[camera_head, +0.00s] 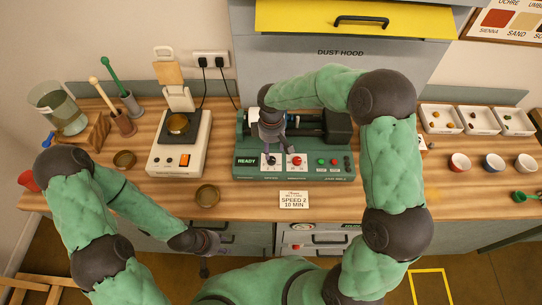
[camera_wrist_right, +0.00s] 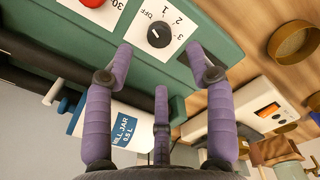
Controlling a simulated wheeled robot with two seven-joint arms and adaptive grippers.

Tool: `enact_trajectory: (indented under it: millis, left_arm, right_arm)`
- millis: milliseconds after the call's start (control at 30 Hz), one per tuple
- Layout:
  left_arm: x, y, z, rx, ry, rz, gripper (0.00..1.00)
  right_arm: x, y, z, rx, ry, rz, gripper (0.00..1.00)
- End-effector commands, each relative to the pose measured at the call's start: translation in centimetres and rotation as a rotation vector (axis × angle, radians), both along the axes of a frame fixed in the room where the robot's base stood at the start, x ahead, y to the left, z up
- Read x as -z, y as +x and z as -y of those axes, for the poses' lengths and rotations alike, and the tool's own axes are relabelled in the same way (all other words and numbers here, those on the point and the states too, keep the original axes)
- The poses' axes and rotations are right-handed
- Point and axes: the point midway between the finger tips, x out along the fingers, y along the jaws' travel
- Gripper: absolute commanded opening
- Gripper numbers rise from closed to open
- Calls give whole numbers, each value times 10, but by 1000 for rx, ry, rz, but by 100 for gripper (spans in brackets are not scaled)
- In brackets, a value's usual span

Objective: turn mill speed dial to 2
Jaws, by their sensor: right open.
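The green mill (camera_head: 300,172) stands on the wooden bench, with a lit READY panel. Its black speed dial (camera_wrist_right: 160,35) sits on a white plate marked OFF, 1, 2 and 3 in the right wrist view. A small pale mark on the knob seems to face the OFF side, but it is too small to be sure. My right gripper (camera_head: 273,152) is over the mill's front left; its purple fingers (camera_wrist_right: 163,55) are spread, empty and apart from the dial. My left gripper (camera_head: 204,250) hangs in front of the bench edge, its fingers hardly visible.
A card reading SPEED 2, 10 MIN (camera_head: 294,199) lies before the mill. The white mill jar (camera_wrist_right: 110,125) shows below the dial in the wrist view. A scale (camera_head: 180,150) stands left; a brass dish (camera_head: 207,195) lies in front. Small bowls (camera_head: 493,162) stand right.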

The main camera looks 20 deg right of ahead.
Motion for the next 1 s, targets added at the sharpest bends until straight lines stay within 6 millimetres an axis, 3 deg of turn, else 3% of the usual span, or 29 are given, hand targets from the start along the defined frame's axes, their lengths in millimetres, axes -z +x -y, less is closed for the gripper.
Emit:
enact_trajectory:
  millis: [200, 400, 833, 1000]
  left_arm:
    - [4, 1, 0, -1, 0, 2, 40]
    - [6, 1, 0, -1, 0, 2, 40]
    - [6, 1, 0, -1, 0, 2, 40]
    - [6, 1, 0, -1, 0, 2, 40]
  right_arm:
    - [41, -1, 0, 1, 1, -3, 55]
    - [64, 0, 0, 2, 1, 0, 55]
    - [72, 0, 0, 1, 1, 1, 55]
    - [71, 0, 0, 1, 1, 1, 7]
